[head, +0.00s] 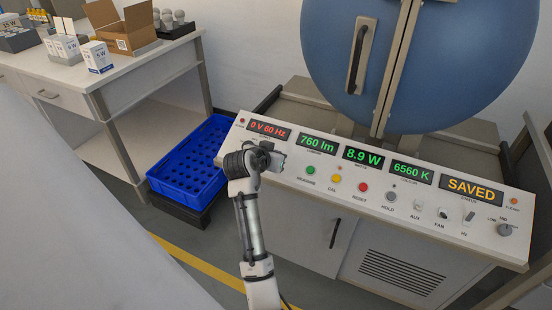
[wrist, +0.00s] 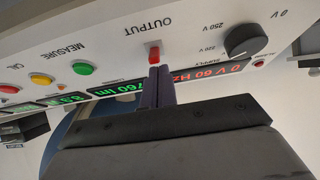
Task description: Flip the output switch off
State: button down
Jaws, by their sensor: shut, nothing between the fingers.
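In the head view my gripper (head: 277,160) is over the left part of the panel. The supply display (head: 269,129) reads 0 V 60 Hz in red.
A black supply knob (wrist: 249,41) sits beside the switch. Green (head: 310,170), yellow (head: 336,178) and red (head: 363,187) buttons lie to its right in the head view. A large blue sphere (head: 440,60) stands behind. A blue crate (head: 190,160) is left of the panel.

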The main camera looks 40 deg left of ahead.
jog(key=shift+s+r, duration=0.1)
jog(key=shift+r, duration=0.25)
jog(key=shift+s+d+r+p, duration=0.1)
jog(key=shift+s+d+p, duration=0.1)
jog(key=shift+s+p, duration=0.35)
jog(key=shift+s, duration=0.2)
